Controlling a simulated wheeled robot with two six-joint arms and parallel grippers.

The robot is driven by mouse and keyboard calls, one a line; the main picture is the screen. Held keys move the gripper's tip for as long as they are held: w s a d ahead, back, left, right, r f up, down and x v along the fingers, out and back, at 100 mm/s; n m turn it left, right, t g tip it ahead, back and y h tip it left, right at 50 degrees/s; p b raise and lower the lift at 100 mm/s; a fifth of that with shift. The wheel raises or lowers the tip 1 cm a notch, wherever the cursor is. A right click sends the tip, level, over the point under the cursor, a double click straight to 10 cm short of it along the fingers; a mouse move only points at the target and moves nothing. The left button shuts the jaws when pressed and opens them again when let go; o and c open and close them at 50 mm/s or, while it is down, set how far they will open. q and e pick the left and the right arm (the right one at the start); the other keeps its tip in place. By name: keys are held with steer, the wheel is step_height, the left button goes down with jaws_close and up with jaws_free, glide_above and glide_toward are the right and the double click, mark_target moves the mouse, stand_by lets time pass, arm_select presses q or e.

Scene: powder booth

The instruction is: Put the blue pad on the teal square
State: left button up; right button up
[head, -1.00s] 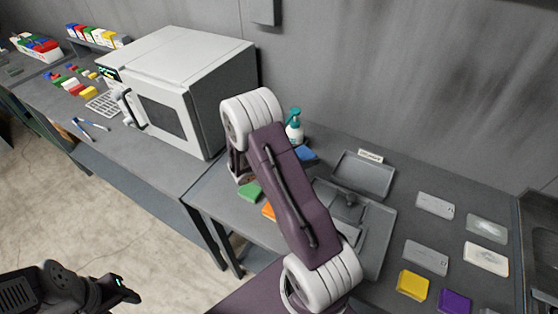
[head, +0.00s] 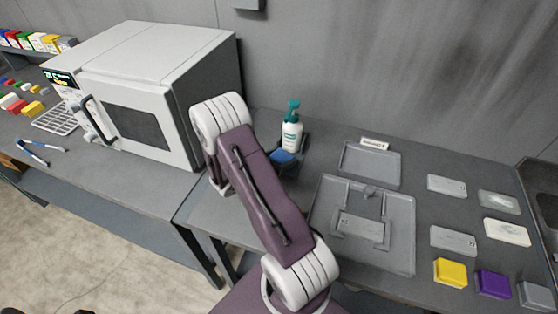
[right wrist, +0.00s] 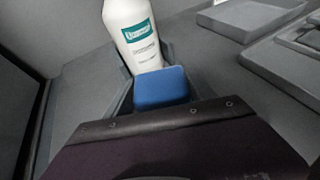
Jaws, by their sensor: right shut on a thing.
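The blue pad (head: 281,156) shows in front of the bottle, partly covered by my right arm. In the right wrist view the blue pad (right wrist: 160,88) is in the middle, in front of the bottle's base, with my purple arm cover across its lower edge. My right gripper (head: 279,163) is mostly hidden behind my purple arm link; it is shut on the blue pad. The fingers cannot be made out. I cannot see a teal square; the table behind my arm is hidden. My left gripper is out of view, with only dark slivers at the bottom edge.
A white pump bottle (head: 291,135) stands close behind the pad. Grey trays (head: 403,225) lie to its right, then several cards and yellow (head: 450,271), purple (head: 493,283) and grey blocks. A white oven (head: 165,75) stands at left.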

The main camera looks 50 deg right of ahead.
steer(key=shift+s+d, duration=0.15)
steer(key=shift+s, duration=0.15)
steer(key=o, duration=1)
steer(key=shift+s+d+f, duration=0.1)
steer(key=shift+s+d, duration=0.1)
steer(key=shift+o, duration=0.2)
steer(key=shift+w+a, duration=0.2)
steer(key=shift+w, duration=0.1)
steer(key=shift+s+r, duration=0.15)
steer(key=shift+r, duration=0.15)
steer(key=v, duration=1.2)
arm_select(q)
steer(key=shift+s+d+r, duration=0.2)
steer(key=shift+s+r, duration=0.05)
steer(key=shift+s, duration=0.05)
arm_select(e)
steer(key=shift+f, duration=0.1)
